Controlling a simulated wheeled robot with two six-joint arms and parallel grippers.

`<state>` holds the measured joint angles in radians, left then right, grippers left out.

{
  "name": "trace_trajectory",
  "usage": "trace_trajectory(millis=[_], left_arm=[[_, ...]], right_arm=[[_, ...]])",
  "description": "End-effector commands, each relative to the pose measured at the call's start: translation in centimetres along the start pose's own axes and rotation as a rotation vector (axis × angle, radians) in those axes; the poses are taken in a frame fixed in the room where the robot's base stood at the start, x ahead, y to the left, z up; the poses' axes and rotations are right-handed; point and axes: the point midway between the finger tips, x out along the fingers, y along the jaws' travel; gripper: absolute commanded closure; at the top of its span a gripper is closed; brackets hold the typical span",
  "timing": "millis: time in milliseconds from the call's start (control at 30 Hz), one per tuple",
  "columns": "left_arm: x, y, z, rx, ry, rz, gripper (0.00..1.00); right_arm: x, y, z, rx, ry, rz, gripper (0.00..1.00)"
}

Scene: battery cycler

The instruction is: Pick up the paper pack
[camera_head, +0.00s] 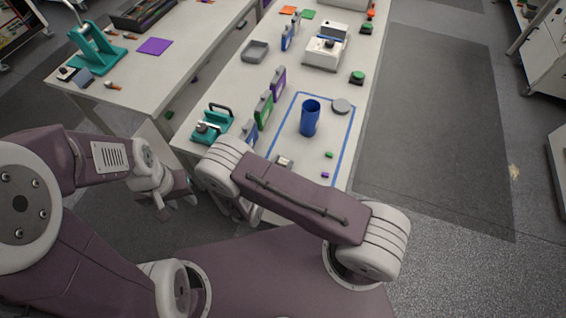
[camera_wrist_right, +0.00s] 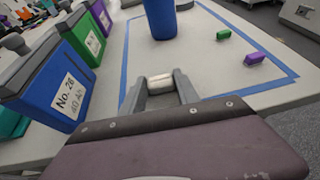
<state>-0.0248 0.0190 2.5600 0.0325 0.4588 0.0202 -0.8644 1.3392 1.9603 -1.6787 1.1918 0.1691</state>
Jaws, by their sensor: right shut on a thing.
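A small pale pack (camera_wrist_right: 160,82), which looks like the paper pack, sits between the two grey fingers of my right gripper (camera_wrist_right: 160,91) in the right wrist view. The fingers are shut on it, over the near part of the white table. In the head view the pack (camera_head: 285,161) shows as a small pale patch just beyond my right arm, which hides most of that gripper. I cannot tell whether the pack touches the tabletop. My left gripper (camera_head: 178,205) hangs off the table at the left, with its fingers apart and nothing visible between them.
A blue cup (camera_head: 310,118) stands inside a blue taped outline. Small green (camera_head: 329,155) and purple (camera_head: 325,175) blocks lie to its right. Blue, green (camera_head: 263,108) and purple (camera_head: 278,82) battery-like cases line the left side. A teal device (camera_head: 211,124) stands at the table's left corner.

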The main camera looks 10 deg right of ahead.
Motion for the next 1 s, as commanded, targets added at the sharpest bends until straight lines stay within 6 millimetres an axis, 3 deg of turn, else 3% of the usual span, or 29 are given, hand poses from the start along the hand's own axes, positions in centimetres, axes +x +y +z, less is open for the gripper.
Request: trace_trajectory(millis=[167,400,533,1000], left_arm=[[0.1,0.0,0.0,0.0,0.0,0.0,0.64],[0.5,0.0,0.1,0.0,0.0,0.0,0.64],[0.6,0.0,0.1,0.0,0.0,0.0,0.64],[0.6,0.0,0.1,0.0,0.0,0.0,0.64]], right_arm=[[-0.6,0.2,1.3,0.002,0.002,0.003,1.0],[-2.7,0.2,6.5,0.006,0.002,0.004,1.0],[-3.5,0.1,8.4,0.002,0.002,0.004,1.0],[-3.8,0.1,9.2,0.0,0.002,0.002,1.0]])
